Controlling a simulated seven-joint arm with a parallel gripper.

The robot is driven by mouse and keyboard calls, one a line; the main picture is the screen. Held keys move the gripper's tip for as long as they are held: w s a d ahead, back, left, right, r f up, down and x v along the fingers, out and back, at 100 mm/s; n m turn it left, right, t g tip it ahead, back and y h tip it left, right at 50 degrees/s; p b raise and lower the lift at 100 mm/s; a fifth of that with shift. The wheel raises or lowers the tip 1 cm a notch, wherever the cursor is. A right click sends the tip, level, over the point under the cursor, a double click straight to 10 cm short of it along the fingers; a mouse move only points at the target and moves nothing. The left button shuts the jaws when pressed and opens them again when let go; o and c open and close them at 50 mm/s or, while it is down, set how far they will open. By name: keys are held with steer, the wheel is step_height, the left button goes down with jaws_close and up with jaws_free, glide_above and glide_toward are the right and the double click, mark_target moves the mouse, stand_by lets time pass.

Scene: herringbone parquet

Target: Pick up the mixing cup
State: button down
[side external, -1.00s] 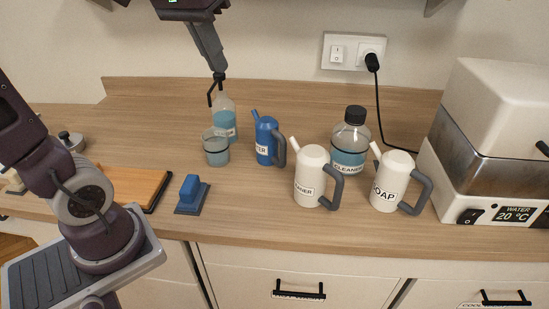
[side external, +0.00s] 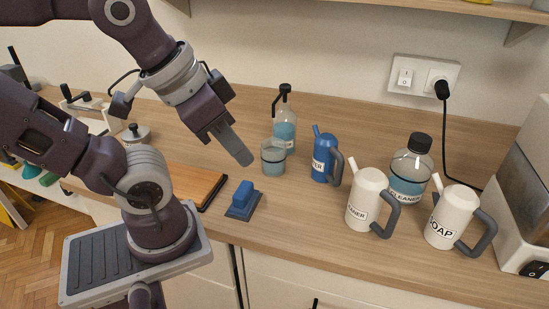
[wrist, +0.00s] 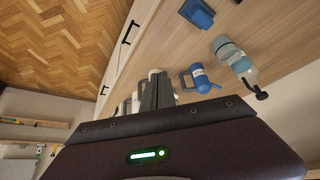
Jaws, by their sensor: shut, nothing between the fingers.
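The mixing cup is most likely the clear cup with bluish-grey contents (side external: 273,158), upright on the wooden counter in front of the pump bottle (side external: 285,132). No label shows on it. My gripper (side external: 242,157) is shut and empty, pointing down and right, a little left of the cup in the side view. The picture does not settle how far apart they are in depth. In the wrist view, my gripper's fingers (wrist: 157,92) are together; the cup (wrist: 224,46) is up and to the right, partly overlapping the pump bottle (wrist: 243,67).
A blue jug (side external: 323,160), two white jugs (side external: 365,203) (side external: 450,217) and a cleaner bottle (side external: 409,175) stand right of the cup. A blue sponge-like block (side external: 243,197) and a wooden board (side external: 185,186) lie on the left. Bare counter lies between block and jugs.

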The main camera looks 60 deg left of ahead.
steer(key=shift+c, duration=1.4)
jaws_free()
